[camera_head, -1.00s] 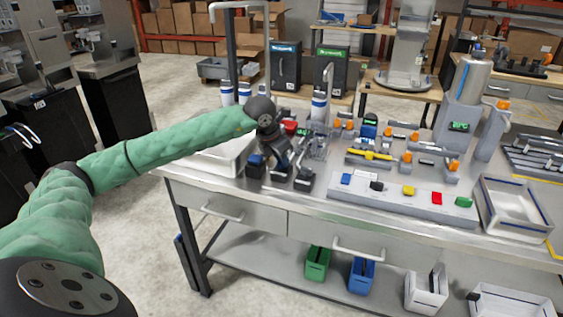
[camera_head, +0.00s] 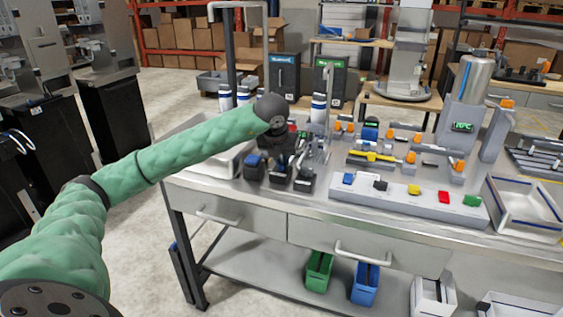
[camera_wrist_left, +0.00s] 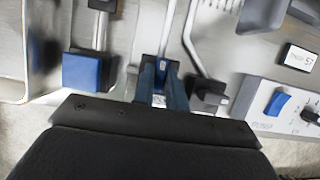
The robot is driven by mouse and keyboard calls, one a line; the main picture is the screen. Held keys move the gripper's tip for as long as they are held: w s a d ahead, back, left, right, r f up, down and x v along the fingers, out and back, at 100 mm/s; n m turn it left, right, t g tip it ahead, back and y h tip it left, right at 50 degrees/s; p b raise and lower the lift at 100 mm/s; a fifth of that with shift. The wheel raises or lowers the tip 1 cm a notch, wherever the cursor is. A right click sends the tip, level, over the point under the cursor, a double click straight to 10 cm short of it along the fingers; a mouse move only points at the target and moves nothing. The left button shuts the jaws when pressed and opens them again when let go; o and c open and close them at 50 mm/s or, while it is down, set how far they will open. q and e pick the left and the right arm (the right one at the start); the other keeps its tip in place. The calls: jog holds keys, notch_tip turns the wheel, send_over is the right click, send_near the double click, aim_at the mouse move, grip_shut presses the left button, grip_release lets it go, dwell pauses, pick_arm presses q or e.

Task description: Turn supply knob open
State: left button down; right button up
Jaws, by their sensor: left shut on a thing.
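My left gripper (camera_head: 282,166) reaches down at the front left of the steel workbench (camera_head: 240,190). In the left wrist view its two fingers (camera_wrist_left: 160,85) are closed around a small handle on a pale bar, the middle one of three fittings in a row. Most of that handle is hidden between the fingers, and I cannot tell how far it is turned or whether it is the supply knob. A blue block on a bar (camera_wrist_left: 88,70) sits to its left. A black fitting (camera_wrist_left: 208,92) sits to its right. My right gripper is not seen.
A grey strip (camera_head: 340,193) with several coloured rocker switches lies to the right of the gripper. A steel stand with orange clips (camera_head: 460,165) and a white tray (camera_head: 540,225) stand further right. Green (camera_head: 318,272) and blue (camera_head: 365,284) bins sit on the lower shelf.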

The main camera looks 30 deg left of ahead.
aim_at(279, 174)
pick_arm(q)
jog(key=shift+r, duration=0.1)
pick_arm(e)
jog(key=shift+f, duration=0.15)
pick_arm(q)
jog(key=c, duration=1.4)
grip_release()
jog(key=shift+c, duration=0.2)
